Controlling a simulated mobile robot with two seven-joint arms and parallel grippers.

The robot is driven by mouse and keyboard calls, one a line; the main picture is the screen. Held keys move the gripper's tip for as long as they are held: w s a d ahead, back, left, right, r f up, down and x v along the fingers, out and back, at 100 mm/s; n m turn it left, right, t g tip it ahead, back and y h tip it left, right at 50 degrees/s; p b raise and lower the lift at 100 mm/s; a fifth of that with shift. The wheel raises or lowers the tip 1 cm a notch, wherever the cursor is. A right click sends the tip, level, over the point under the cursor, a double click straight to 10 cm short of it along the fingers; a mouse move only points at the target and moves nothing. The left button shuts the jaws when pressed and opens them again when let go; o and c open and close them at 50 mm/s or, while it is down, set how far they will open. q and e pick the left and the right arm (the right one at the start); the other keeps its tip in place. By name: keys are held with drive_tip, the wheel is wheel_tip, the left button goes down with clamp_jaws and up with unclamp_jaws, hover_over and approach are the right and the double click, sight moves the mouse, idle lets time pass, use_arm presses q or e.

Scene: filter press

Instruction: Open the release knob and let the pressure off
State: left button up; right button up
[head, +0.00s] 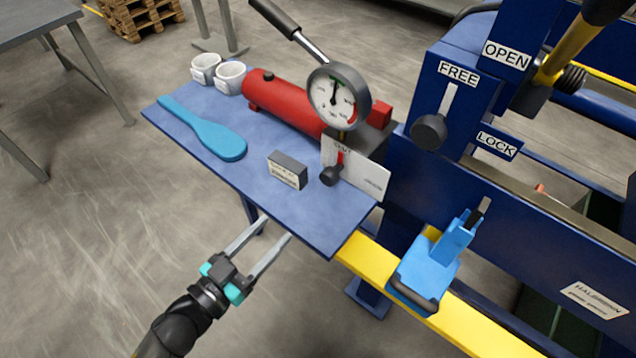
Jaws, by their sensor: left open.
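The release knob (332,175) is a small dark knob at the front of the red hand pump (285,102). A white plate (362,178) stands behind it; lettering at its upper left is partly covered, and a red mark shows just above the knob. The round pressure gauge (338,96) sits above, its needle pointing near the top of the dial. My left gripper (278,227) is open and empty, its two fingers apart at the near edge of the blue shelf, below and left of the knob and not touching it. My right gripper does not show.
The blue shelf (215,168) also holds a blue paddle (208,130), two white cups (217,73) and a small dark labelled box (287,170). Right are the FREE/LOCK lever (430,130), a light-blue clamp-like part (430,268) and a yellow rail (480,328). Floor at lower left is clear.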

sight(326, 179)
use_arm(q)
drive_tip(key=shift+m+h, duration=0.3)
drive_tip(key=shift+h, duration=0.1)
drive_tip(key=x, duration=0.5)
drive_tip(key=r+b+x, duration=0.1)
drive_tip(key=x, duration=0.9)
drive_tip(key=shift+s+d+r, duration=0.1)
drive_tip(key=shift+d+r, duration=0.15)
drive_tip(key=shift+d, duration=0.15)
drive_tip(key=shift+c, duration=0.2)
clamp_jaws()
